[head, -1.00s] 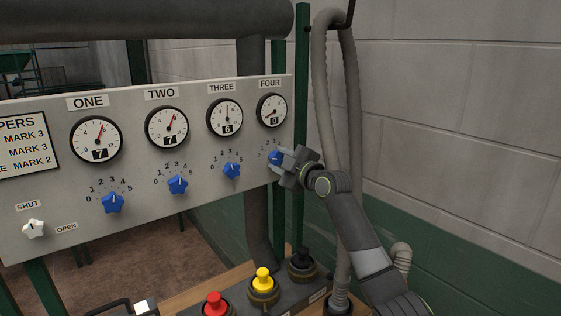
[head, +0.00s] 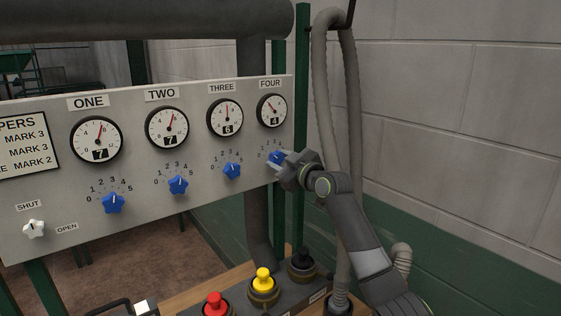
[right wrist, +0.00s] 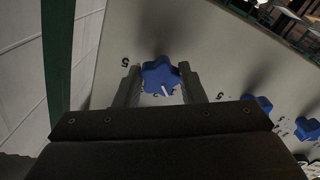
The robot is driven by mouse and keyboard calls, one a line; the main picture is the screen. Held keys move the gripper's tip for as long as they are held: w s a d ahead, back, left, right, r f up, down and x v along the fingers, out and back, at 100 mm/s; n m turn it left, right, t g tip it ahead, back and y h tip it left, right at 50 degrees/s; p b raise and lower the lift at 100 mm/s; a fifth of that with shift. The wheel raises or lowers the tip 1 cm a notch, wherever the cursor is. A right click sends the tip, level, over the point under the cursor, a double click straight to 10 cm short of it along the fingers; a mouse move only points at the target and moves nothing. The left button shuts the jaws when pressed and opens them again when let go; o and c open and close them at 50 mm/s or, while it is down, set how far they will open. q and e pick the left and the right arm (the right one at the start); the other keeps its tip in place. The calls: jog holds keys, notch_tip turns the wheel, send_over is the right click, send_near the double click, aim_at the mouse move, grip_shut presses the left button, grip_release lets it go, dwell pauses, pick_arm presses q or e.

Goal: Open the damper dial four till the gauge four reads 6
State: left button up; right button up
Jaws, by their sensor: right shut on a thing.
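The blue damper dial four (head: 276,157) is under the FOUR gauge at the right end of the grey panel. My right gripper (head: 281,159) is shut on it, one finger on each side. In the right wrist view the blue dial (right wrist: 160,74) sits between the two fingers, with a white pointer mark on it. Gauge four (head: 271,111) shows 4 in its window, and its needle points up and left.
Gauges one (head: 96,140) and two (head: 166,127) show 7, gauge three (head: 225,117) shows 6. Below them are blue dials one (head: 112,203), two (head: 178,184) and three (head: 232,170). Hanging hoses (head: 335,100) are right of the panel. Red (head: 214,303) and yellow (head: 263,280) buttons are below.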

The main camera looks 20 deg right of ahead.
dwell(0.3)
jog(key=o, duration=1)
jog(key=shift+s+d+f, duration=0.1)
jog(key=shift+s+d, duration=0.1)
jog(key=shift+s, duration=0.3)
jog(key=b+v, duration=0.5)
jog(key=v, duration=1.1)
jog(key=shift+s, duration=0.2)
